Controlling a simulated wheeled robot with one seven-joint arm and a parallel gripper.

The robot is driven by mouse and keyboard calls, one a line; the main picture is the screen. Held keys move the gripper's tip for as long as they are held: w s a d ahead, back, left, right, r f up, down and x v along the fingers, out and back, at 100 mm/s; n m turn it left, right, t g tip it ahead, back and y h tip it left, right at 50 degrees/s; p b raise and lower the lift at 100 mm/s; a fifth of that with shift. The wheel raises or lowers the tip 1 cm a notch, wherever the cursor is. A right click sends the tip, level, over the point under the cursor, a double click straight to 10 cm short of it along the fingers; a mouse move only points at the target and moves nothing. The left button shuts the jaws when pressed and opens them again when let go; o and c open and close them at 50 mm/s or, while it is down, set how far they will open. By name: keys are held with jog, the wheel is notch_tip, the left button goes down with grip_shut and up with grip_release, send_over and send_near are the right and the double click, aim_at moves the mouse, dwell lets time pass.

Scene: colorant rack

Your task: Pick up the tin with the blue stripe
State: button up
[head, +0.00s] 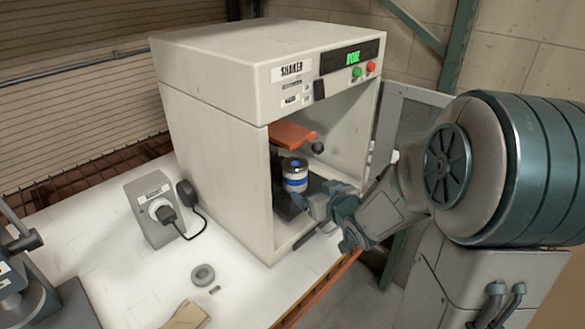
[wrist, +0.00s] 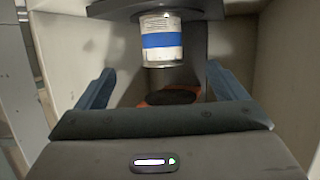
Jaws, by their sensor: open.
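The tin with the blue stripe (head: 295,175) stands upright inside the open shaker, on a dark plate (head: 283,207). It has a white label with a blue band and a dark top with a blue spot. An orange plate (head: 292,134) is above it with a gap between. My gripper (head: 312,206) is at the shaker's opening, in front and to the right of the tin. In the wrist view the tin (wrist: 162,40) appears ahead, between the two blue fingers (wrist: 160,72) but beyond their tips. The fingers are open and empty.
The shaker (head: 218,140) has walls close on both sides of the opening. A dark ball knob (head: 317,147) is near the orange plate. A grey door (head: 408,118) stands open at the right. A grey socket box (head: 153,212), a ring (head: 203,274) and a cloth (head: 187,315) are on the white bench.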

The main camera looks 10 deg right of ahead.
aim_at(300, 175)
jog(key=shift+t+y, duration=0.3)
jog(key=x, duration=0.8)
jog(key=shift+w+a+r, duration=0.1)
jog(key=shift+w+r, duration=0.15)
jog(key=shift+w, duration=0.1)
jog(key=shift+w+a+r, duration=0.1)
jog(key=shift+w, duration=0.5)
jog(key=shift+p+x, duration=0.8)
jog(key=shift+x, duration=1.35)
jog(key=shift+w+r, duration=0.1)
jog(key=shift+r, duration=0.05)
jog(key=c, duration=1.3)
